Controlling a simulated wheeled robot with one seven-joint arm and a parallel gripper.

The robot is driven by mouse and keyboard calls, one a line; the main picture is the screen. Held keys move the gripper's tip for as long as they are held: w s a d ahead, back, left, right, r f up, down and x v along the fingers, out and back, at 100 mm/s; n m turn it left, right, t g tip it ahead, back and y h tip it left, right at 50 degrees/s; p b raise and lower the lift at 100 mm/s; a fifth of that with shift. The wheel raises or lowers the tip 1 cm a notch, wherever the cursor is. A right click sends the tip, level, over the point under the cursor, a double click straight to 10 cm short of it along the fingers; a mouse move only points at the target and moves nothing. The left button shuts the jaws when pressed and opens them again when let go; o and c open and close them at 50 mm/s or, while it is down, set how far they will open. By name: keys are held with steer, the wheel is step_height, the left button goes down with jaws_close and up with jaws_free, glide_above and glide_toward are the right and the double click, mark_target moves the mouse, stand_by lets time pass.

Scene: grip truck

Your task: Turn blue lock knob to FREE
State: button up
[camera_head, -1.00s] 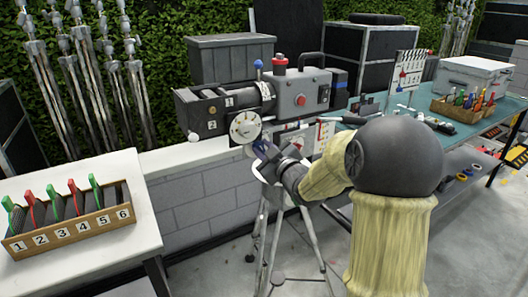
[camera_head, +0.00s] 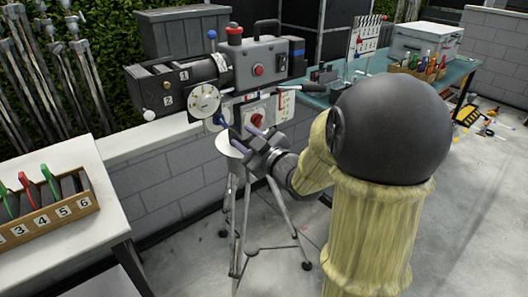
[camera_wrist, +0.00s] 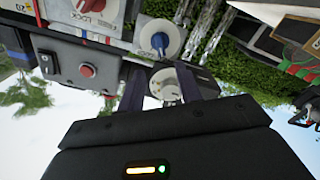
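The blue lock knob (camera_head: 219,119) sits on a pale plate below the round white dial (camera_head: 204,101) of the camera rig. In the wrist view, which is upside down, the blue knob (camera_wrist: 160,41) shows on its white plate beyond my fingers, with nothing gripping it. I cannot read its labels or tell which one it points at. My gripper (camera_head: 263,134) is open and empty, right of and below the blue knob, apart from it. In the wrist view its two fingers (camera_wrist: 168,90) stand spread, with the white dial (camera_wrist: 180,85) seen between them.
A red knob (camera_head: 257,119) on a white plate is right of the blue one, near my fingertips. The rig's grey body (camera_head: 265,67) is above, its tripod (camera_head: 240,215) below. A table with a numbered rack (camera_head: 45,222) stands left, a teal workbench (camera_head: 455,75) right.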

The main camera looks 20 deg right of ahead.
steer(key=v, duration=0.7)
steer(key=shift+s, duration=0.15)
step_height(320, 180, down, 11)
steer(key=s+m+g+h, duration=0.1)
steer(key=m+g+h, duration=0.5)
steer(key=s+a+f+m+g, duration=0.45)
steer(key=s+f+g, duration=0.3)
steer(key=s, duration=0.35)
step_height(320, 180, up, 22)
steer(key=s+g+p, duration=0.1)
steer(key=p, duration=2.1)
steer(key=shift+a+n, duration=0.3)
steer(key=shift+n, duration=0.05)
